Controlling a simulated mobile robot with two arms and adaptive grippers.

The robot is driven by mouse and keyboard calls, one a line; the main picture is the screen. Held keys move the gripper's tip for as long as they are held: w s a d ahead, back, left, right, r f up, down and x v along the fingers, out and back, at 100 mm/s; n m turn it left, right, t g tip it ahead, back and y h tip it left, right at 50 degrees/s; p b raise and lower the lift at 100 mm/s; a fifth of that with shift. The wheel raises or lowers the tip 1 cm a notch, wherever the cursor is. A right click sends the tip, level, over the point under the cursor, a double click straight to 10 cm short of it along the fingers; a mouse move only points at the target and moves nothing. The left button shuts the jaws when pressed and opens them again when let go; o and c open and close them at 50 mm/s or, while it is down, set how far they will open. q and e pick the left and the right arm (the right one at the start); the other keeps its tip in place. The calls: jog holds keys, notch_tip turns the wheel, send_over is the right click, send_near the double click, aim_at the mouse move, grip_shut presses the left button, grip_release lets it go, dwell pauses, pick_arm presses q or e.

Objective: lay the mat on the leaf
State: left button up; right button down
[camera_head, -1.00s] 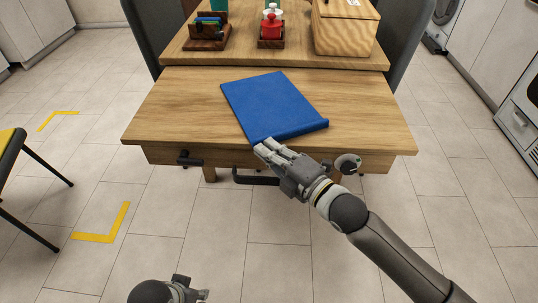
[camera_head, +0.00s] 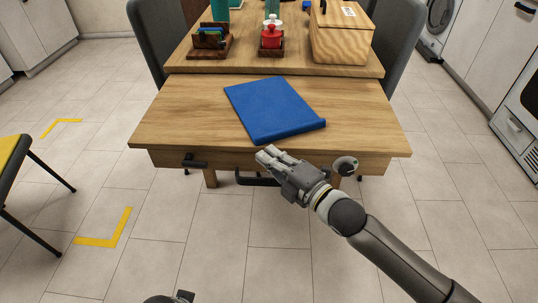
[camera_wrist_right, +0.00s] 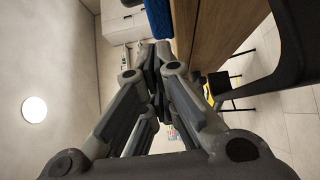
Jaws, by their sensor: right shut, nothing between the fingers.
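The blue mat (camera_head: 272,108) lies spread on the wooden leaf (camera_head: 185,112), with its near edge still a little curled or rolled. The leaf is the lower front section of the table. My right gripper (camera_head: 263,154) is just off the leaf's front edge, apart from the mat, with its fingers shut and empty. In the right wrist view the closed fingers (camera_wrist_right: 155,65) show nothing between them, and a bit of the blue mat (camera_wrist_right: 158,18) shows at the top. Of my left arm only a small part shows at the bottom of the head view; its fingers are not seen.
Behind the leaf, the tabletop holds a wooden box (camera_head: 342,38), a rack with a red bottle (camera_head: 270,38) and a dark organiser (camera_head: 210,40). Grey chairs (camera_head: 155,40) flank the table. The leaf is bare left and right of the mat.

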jog(key=shift+s+d+r, duration=0.1)
jog(key=shift+s+d, duration=0.15)
jog(key=shift+s, duration=0.25)
jog(key=shift+s+d, duration=0.2)
jog(key=shift+s, duration=0.25)
pick_arm(q)
jog(key=f, duration=0.4)
jog(key=shift+s+p, duration=0.2)
jog(key=shift+p, duration=0.2)
pick_arm(e)
jog(key=v, duration=0.8)
jog(key=shift+d, duration=0.25)
jog(key=shift+w, duration=0.1)
